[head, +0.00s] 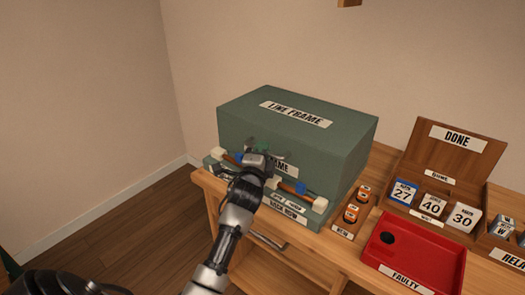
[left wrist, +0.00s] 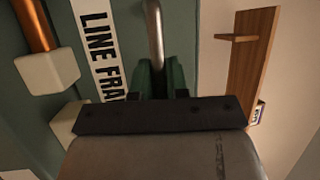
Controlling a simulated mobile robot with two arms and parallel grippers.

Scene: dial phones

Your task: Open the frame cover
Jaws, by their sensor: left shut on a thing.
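The frame cover (head: 240,115) is a green box top labelled "LINE FRAME" on top and on its front; it sits closed at the left of the wooden table. My left gripper (head: 260,153) is at the cover's front face and hides part of the front label. In the left wrist view, the green fingers of my left gripper (left wrist: 160,78) are shut on a silver bar handle (left wrist: 155,28). The cover's front with its "LINE FRA" label (left wrist: 98,50) shows beside it. My right gripper is out of view.
A green ledge with white-ended orange and blue plugs (head: 319,205) runs below the cover's front. Orange-labelled cylinders (head: 351,213) stand to its right. A red "FAULTY" tray (head: 435,240) and a wooden "DONE" rack (head: 425,150) stand farther right. The wall is behind.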

